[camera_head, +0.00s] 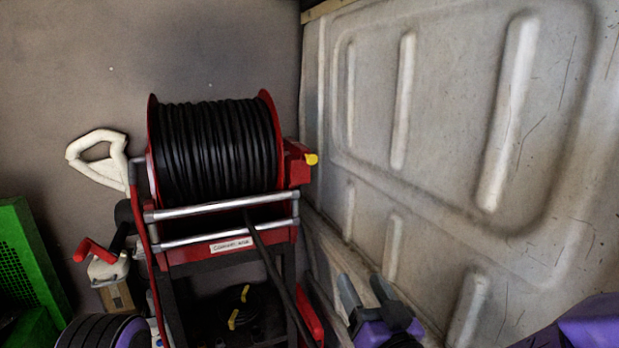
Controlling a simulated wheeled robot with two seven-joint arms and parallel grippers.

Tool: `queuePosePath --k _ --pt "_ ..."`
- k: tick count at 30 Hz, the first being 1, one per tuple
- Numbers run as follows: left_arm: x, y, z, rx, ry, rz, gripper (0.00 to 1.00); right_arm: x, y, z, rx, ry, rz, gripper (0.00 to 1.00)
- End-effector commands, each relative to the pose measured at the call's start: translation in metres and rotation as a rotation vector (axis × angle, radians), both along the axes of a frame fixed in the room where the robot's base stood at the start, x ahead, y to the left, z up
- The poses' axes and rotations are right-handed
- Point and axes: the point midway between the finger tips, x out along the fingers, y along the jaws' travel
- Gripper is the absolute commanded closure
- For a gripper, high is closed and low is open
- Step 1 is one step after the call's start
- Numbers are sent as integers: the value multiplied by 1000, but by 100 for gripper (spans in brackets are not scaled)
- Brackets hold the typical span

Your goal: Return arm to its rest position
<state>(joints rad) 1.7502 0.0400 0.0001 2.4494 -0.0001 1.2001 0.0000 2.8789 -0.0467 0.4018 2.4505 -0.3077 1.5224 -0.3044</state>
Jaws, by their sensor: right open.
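My right gripper (363,283) is at the bottom, right of centre, with a purple body and two grey fingers pointing up the picture. The fingers are apart and nothing shows between them. It is in front of the pale wall panel and to the right of the hose reel machine (215,150), apart from it in the picture. A purple part of my right arm shows at the bottom right corner. My left gripper is not in view.
The red-framed machine carries a drum of black hose, with a hose hanging down its front. A white handle (98,160) and green crates (25,260) stand left. The ribbed pale panel (450,130) closes off the right side. Little free floor shows.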

Motion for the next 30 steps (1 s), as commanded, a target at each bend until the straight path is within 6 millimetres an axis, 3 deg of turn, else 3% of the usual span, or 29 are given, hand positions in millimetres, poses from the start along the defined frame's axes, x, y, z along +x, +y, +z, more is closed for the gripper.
queuePosePath --k 5,8,11,15,18,21,25,27,30 --pt "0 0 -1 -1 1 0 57 7 -34 -68 46 202 -88 40" --pt "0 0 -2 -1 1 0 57 3 -57 -118 70 343 -155 40" --pt "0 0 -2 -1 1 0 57 -14 -87 -185 90 525 -245 40" --pt "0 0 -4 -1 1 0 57 -70 -136 -289 92 813 -405 40" --pt "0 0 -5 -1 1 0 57 -128 -169 -351 58 1005 -513 40" --pt "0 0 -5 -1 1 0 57 -191 -196 -396 -2 1164 -598 40" --pt "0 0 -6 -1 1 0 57 -255 -212 -427 -63 1306 -643 40" --pt "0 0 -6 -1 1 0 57 -274 -212 -435 -77 1349 -647 40" --pt "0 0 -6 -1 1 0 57 -284 -211 -439 -85 1372 -646 40"
